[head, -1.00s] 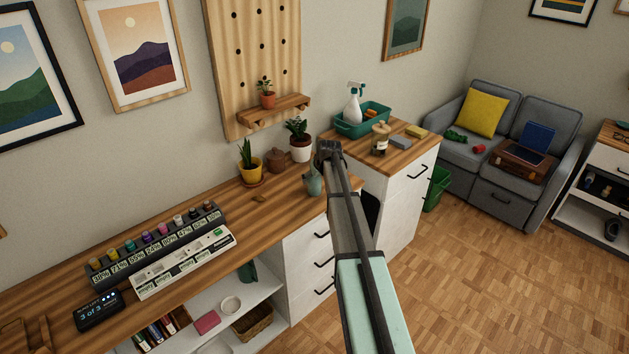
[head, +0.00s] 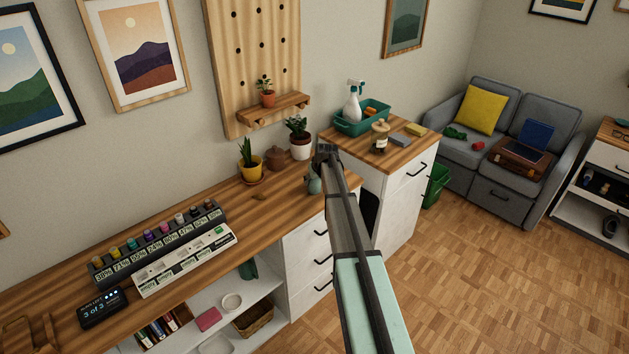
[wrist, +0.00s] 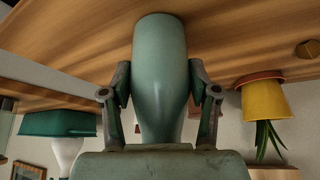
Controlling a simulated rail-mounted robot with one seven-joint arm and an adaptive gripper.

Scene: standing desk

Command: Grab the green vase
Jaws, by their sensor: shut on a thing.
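The green vase (head: 314,186) is at the right end of the wooden desk in the head view, partly hidden behind my arm. In the wrist view, which looks upside down, the vase (wrist: 160,60) fills the middle. My gripper (wrist: 160,84) has one finger pad against each side of it and is shut on it. In the head view my gripper (head: 318,166) is at the vase's upper part, its fingers mostly hidden. The vase looks about upright. I cannot tell whether its base touches the desk.
A yellow plant pot (head: 250,168), a brown pot (head: 275,158) and a white plant pot (head: 300,148) stand left of and behind the vase. A taller cabinet (head: 345,142) with a green bin (head: 352,127) is at the right.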

